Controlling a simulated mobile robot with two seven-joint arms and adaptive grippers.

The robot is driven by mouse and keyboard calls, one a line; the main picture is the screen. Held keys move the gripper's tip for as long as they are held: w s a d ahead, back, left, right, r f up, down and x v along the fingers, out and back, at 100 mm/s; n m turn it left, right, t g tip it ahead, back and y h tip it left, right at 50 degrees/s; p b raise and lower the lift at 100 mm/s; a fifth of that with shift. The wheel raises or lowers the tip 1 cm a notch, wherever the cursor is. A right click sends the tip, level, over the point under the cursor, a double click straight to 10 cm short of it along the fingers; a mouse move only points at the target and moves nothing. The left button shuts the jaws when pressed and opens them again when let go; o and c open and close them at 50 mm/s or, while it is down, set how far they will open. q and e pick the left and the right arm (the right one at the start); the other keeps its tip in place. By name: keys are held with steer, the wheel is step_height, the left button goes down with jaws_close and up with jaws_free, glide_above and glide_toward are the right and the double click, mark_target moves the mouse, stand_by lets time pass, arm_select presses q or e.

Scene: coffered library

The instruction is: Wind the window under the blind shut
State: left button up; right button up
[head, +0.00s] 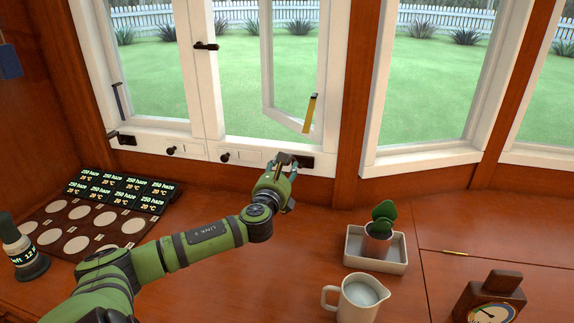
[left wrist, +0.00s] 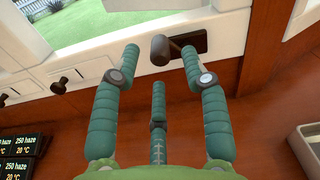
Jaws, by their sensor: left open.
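The middle window has a white-framed sash (head: 268,75) that stands swung outward, ajar. A yellow strip with a dark top (head: 310,114) is at its lower right. A dark winder plate (head: 306,162) is on the sill below; its crank knob (left wrist: 160,50) shows in the left wrist view. My left gripper (head: 282,163) is at the winder. In the left wrist view its open fingers (left wrist: 160,54) stand on either side of the knob, with a gap; I cannot tell if either touches. No blind is in view. My right gripper is not in view.
Another winder (head: 124,139) is on the left window's sill. Small dark knobs (head: 225,157) are on the sill. On the desk are a dark mat with pale discs (head: 75,245), a potted plant in a tray (head: 350,247), a white jug (head: 358,300) and a gauge (head: 490,300).

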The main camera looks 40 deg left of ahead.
arm_select(q)
steer(key=shift+b+x, duration=0.35)
steer(key=shift+x, duration=1.7)
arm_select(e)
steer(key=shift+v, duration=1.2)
arm_select(q)
jaws_close()
